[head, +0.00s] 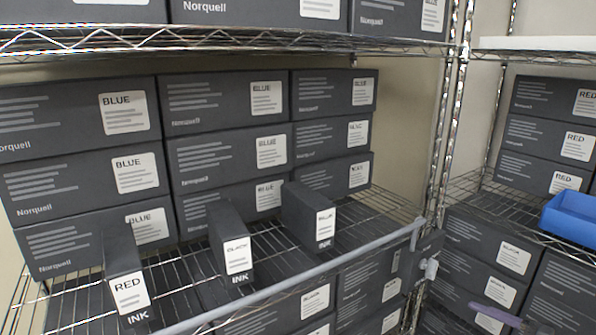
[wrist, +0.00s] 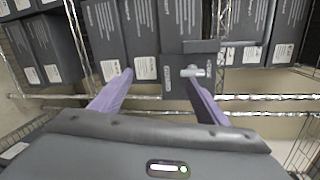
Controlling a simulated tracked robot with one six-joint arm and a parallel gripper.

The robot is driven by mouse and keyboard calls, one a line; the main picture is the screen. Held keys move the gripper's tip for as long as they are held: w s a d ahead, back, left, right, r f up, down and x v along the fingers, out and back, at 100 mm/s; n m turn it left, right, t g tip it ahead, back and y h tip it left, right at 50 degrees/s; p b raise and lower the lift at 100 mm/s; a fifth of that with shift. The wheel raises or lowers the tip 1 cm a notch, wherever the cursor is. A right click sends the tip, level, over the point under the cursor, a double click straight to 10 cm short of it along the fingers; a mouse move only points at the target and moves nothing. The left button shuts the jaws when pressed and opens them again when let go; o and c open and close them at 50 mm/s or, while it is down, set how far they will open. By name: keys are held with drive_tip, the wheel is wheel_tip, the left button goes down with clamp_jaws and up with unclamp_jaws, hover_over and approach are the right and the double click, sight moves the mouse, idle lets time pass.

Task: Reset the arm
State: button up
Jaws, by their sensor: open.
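In the wrist view my gripper (wrist: 160,88) is open, its two purple fingers spread wide with nothing held between them. Dark boxes and a wire shelf edge show beyond the fingers; I cannot tell how far off they are. In the head view a purple finger of my gripper (head: 496,315) shows low at the right, in front of dark boxes. The rest of the arm is out of the head view.
Small ink boxes labelled RED (head: 128,290), BLACK (head: 238,255) and BLUE (head: 325,225) stand on a wire shelf before stacked BLUE cartons (head: 90,120). A grey rail (head: 300,285) runs along the shelf front. A blue bin (head: 570,222) sits at right.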

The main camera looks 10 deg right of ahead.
drive_tip(key=s+a+f+n+g+h, duration=0.1)
drive_tip(key=s+a+n+g, duration=0.15)
drive_tip(key=a+g, duration=0.55)
drive_tip(key=s+a+n+g, duration=0.2)
drive_tip(key=s+a+g, duration=0.2)
drive_tip(key=a, duration=0.8)
drive_tip(key=s+a+r+n+t+h, duration=0.1)
drive_tip(key=a+r+n+h, duration=0.1)
drive_tip(key=a+r+n, duration=0.4)
drive_tip(key=s+a+r+n+t+h, duration=0.2)
drive_tip(key=a+r+n, duration=0.3)
drive_tip(key=a, duration=0.8)
wheel_tip(320, 180, up, 3)
drive_tip(key=shift+s+a+f+n+h, duration=0.1)
drive_tip(key=shift+s+a+n+h, duration=0.2)
drive_tip(key=shift+h, duration=0.5)
